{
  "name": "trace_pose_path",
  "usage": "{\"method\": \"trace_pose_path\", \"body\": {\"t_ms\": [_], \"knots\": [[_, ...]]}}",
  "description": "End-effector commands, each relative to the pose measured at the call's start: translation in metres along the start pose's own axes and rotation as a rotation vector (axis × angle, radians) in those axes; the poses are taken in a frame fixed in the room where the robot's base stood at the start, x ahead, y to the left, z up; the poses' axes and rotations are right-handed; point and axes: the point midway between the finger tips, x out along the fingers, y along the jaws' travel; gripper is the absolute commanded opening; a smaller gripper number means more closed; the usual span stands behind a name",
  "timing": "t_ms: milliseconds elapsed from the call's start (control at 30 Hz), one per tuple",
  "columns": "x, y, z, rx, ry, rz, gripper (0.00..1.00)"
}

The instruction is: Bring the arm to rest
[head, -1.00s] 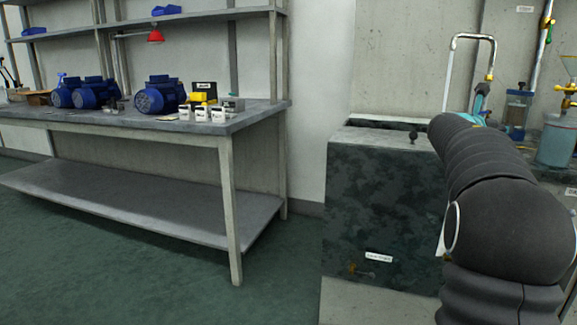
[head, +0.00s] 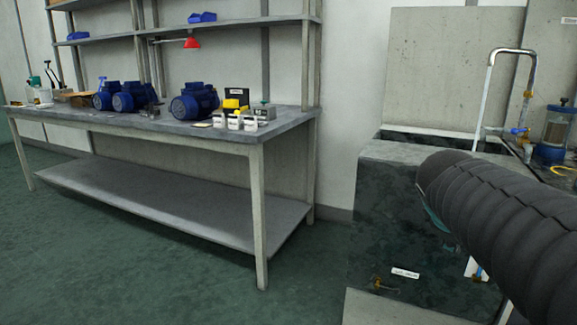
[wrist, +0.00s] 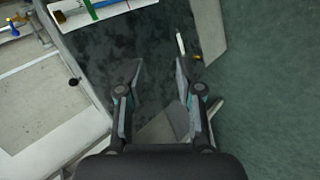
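My arm (head: 500,220) reaches in from the right edge of the head view, wrapped in a dark ribbed sleeve. It hides part of a dark mottled block. My gripper (wrist: 158,75) shows in the wrist view with its two fingers spread apart and nothing between them. Its fingertips point over dark mottled and green surfaces.
A steel workbench (head: 150,125) with blue motors (head: 195,102) stands at the left. A bent pipe (head: 490,85) rises behind the block. Green floor (head: 160,265) in front is clear.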

Motion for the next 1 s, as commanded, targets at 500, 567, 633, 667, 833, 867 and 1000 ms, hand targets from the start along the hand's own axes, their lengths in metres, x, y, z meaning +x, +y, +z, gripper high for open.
{"method": "trace_pose_path", "body": {"t_ms": [500,567,633,667,833,867,1000], "knots": [[-0.082,-0.218,0.01,0.763,0.137,-0.519,0.36],[-0.085,-0.225,0.011,0.79,0.135,-0.54,0.36],[-0.085,-0.23,0.011,0.805,0.132,-0.552,0.36],[-0.086,-0.23,0.011,0.808,0.132,-0.555,0.36],[-0.085,-0.23,0.011,0.809,0.131,-0.555,0.36],[-0.085,-0.23,0.011,0.808,0.131,-0.554,0.36],[-0.085,-0.23,0.011,0.807,0.132,-0.554,0.36]]}}
